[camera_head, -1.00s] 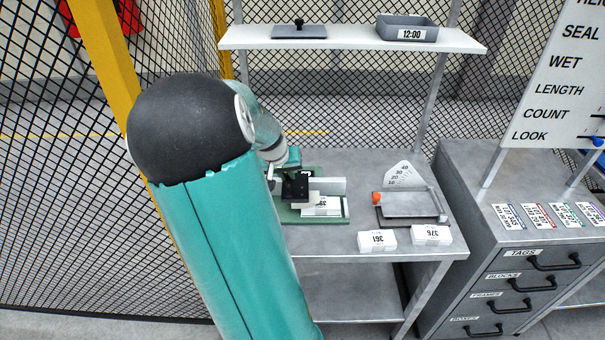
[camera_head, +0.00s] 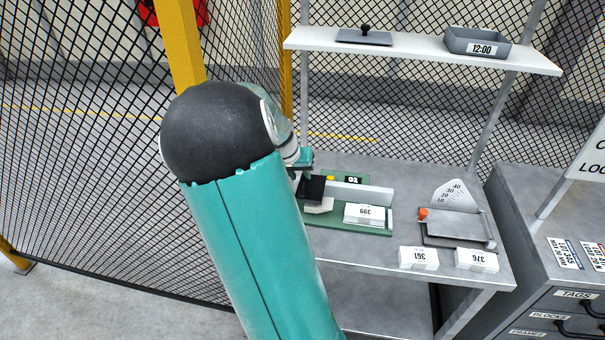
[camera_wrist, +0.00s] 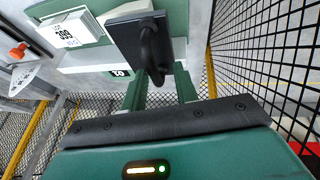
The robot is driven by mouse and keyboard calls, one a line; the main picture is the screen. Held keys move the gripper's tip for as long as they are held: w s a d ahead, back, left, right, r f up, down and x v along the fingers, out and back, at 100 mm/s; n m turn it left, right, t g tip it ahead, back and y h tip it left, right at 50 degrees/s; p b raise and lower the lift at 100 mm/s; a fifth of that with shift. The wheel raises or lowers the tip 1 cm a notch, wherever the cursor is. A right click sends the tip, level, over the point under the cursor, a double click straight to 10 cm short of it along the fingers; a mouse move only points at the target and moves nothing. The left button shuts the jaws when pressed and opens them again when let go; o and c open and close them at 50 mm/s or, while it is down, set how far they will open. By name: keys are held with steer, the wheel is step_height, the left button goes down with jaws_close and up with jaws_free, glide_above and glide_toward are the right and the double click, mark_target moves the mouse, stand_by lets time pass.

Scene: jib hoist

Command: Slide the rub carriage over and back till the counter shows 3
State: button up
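The rub carriage is a black block with a handle (camera_wrist: 153,50), at the left end of the green rub rig (camera_head: 350,222); in the head view the carriage (camera_head: 313,188) is partly behind my arm. A white pad (camera_head: 318,206) shows under it. A white block labelled 399 (camera_head: 365,214) lies on the rig right of the carriage, uncovered. The counter (camera_head: 354,180) behind appears to read 01; it also shows upside down in the wrist view (camera_wrist: 122,72). My gripper (camera_head: 304,160) is at the carriage handle. Its fingers are not clear enough to tell its grip.
White blocks 361 (camera_head: 418,258) and 376 (camera_head: 476,260) lie at the bench's front edge. A gauge with an orange knob (camera_head: 423,214) stands right of the rig. A shelf (camera_head: 420,52) runs above; mesh fence (camera_head: 90,130) closes off the left.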

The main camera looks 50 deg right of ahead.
steer(key=shift+s+d, duration=0.1)
steer(key=shift+s, duration=0.05)
steer(key=v, duration=1.4)
steer(key=s+a+r+n+t+y, duration=0.1)
steer(key=s+a+n, duration=0.2)
steer(key=a, duration=0.8)
steer(key=s+a+n+t+y, duration=0.2)
steer(key=a+n, duration=0.3)
steer(key=a, duration=0.7)
steer(key=s+a+r+n+t+y, duration=0.1)
steer(key=s+a+n, duration=0.3)
steer(key=a, duration=0.8)
steer(key=shift+s+r+t+y, duration=0.3)
steer(key=shift+s+t+y, duration=0.2)
steer(key=shift+t, duration=0.2)
